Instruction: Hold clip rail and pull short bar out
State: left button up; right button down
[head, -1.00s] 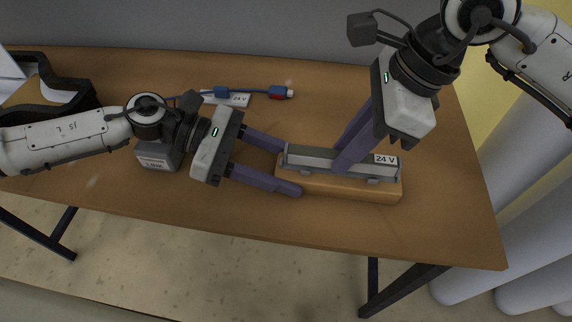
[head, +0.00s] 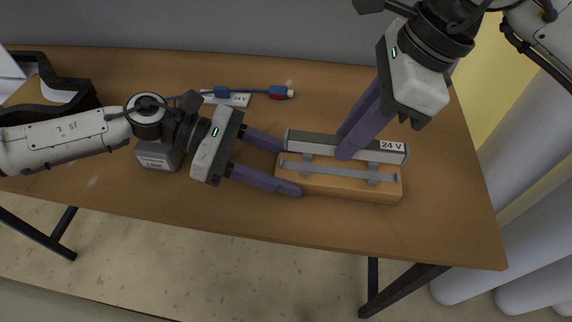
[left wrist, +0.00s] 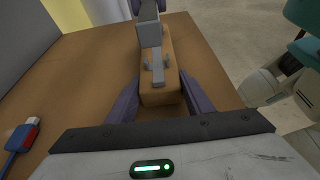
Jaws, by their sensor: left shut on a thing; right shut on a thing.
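The clip rail (head: 335,188) is a wooden block with a grey metal strip and two upright clips on top. My left gripper (head: 289,169) has its fingers on both sides of the block's left end and is shut on it. The short bar (head: 312,142) is a grey bar with a "24 V" label at its right end. My right gripper (head: 345,150) is shut on the bar's middle and holds it above the rail, with the strip and clips uncovered. The left wrist view shows the bar (left wrist: 149,30) raised over the far part of the block (left wrist: 158,97).
A blue cable (head: 255,90) with blue and red connectors lies behind, by a white "24 V" label (head: 235,99). A grey box (head: 157,157) sits under my left wrist. A black-rimmed tray (head: 82,98) stands at the left. The table (head: 450,220) is clear to the right.

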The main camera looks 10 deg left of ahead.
jog(key=shift+r, duration=1.6)
pick_arm(q)
jog(key=o, duration=2)
jog(key=shift+o, duration=0.2)
jog(key=shift+a, duration=0.1)
jog(key=v, duration=0.6)
jog(key=shift+a+r, duration=0.15)
jog(key=shift+a, duration=0.25)
jog(key=shift+a+r, duration=0.1)
jog(key=shift+a, duration=0.15)
jog(key=shift+s, duration=0.1)
pick_arm(e)
jog(key=shift+s, duration=0.1)
